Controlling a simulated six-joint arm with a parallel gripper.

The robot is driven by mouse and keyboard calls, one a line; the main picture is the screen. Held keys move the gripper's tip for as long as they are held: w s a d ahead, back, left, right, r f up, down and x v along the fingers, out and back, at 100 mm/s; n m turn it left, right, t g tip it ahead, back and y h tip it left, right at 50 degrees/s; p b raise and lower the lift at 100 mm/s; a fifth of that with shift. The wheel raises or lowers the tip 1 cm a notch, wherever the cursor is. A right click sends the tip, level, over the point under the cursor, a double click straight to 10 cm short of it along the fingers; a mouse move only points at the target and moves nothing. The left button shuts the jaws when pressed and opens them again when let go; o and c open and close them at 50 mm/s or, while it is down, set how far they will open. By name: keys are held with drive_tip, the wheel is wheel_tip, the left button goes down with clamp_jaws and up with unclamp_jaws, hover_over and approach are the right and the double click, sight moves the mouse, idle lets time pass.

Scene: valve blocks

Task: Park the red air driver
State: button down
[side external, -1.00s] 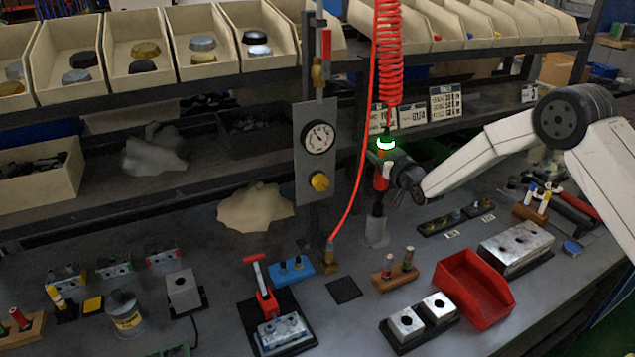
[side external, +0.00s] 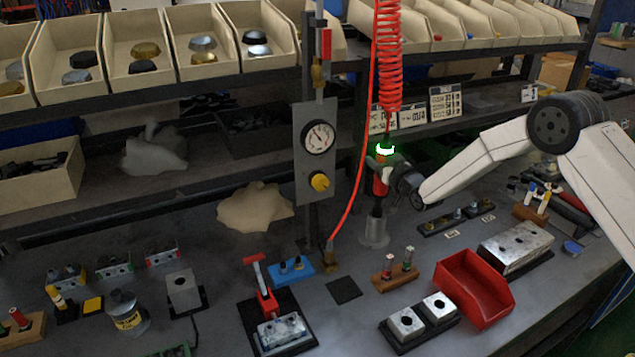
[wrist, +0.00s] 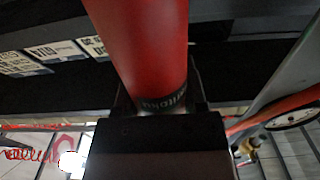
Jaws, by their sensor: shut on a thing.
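The red air driver (side external: 380,186) hangs upright below the coiled red hose, with a green-lit top. My gripper (side external: 388,180) is shut on its red body. In the wrist view the red driver body (wrist: 140,45) sits between my jaws (wrist: 160,105), tilted slightly in the picture. The driver's dark lower end (side external: 376,210) is at the mouth of a grey upright holder (side external: 374,237) on the bench. How far the end reaches inside cannot be told.
A gauge panel (side external: 318,160) on a post stands left of the driver, with a red hose (side external: 357,185) running down between. A wooden block with pegs (side external: 395,275), a red bin (side external: 480,285) and metal blocks (side external: 418,318) lie in front. Shelf bins (side external: 330,50) are behind.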

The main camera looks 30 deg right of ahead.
drive_tip(key=shift+f, duration=3.05)
idle(1.3)
drive_tip(key=shift+c, duration=0.7)
unclamp_jaws()
drive_tip(key=shift+o, duration=0.4)
drive_tip(key=shift+f, duration=0.3)
drive_tip(key=shift+s+r, duration=0.15)
drive_tip(key=shift+s, duration=2.3)
wheel_tip(320, 180, up, 7)
hover_over(385, 188)
drive_tip(key=s, duration=0.1)
drive_tip(key=shift+s, duration=0.2)
drive_tip(key=shift+s, duration=0.1)
